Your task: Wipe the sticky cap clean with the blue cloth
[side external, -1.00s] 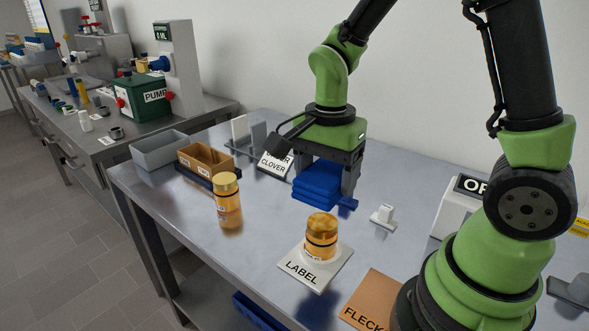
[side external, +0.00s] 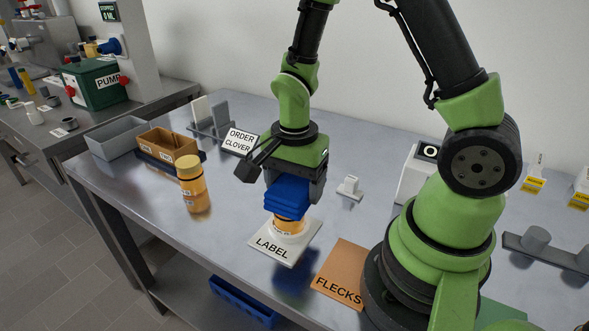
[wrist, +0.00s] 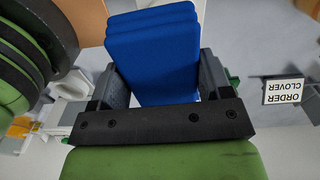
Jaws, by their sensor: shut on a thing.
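The blue cloth (side external: 287,197) is a folded stack held in my gripper (side external: 291,186). My gripper is shut on it, and the cloth also fills the space between the fingers in the wrist view (wrist: 153,55). The cloth sits over the top of an amber jar (side external: 289,224) on the white LABEL plate (side external: 272,247). The cloth hides this jar's cap, and I cannot tell how firmly it touches it. A second amber jar (side external: 193,190) with a yellow cap (side external: 188,165) stands upright to the left, apart from my gripper.
An orange FLECKS mat (side external: 341,272) lies at the front right. A cardboard box (side external: 167,146) and a grey bin (side external: 117,137) stand at the left. An ORDER CLOVER sign (side external: 240,140) stands behind. A small white block (side external: 350,187) sits right of my gripper.

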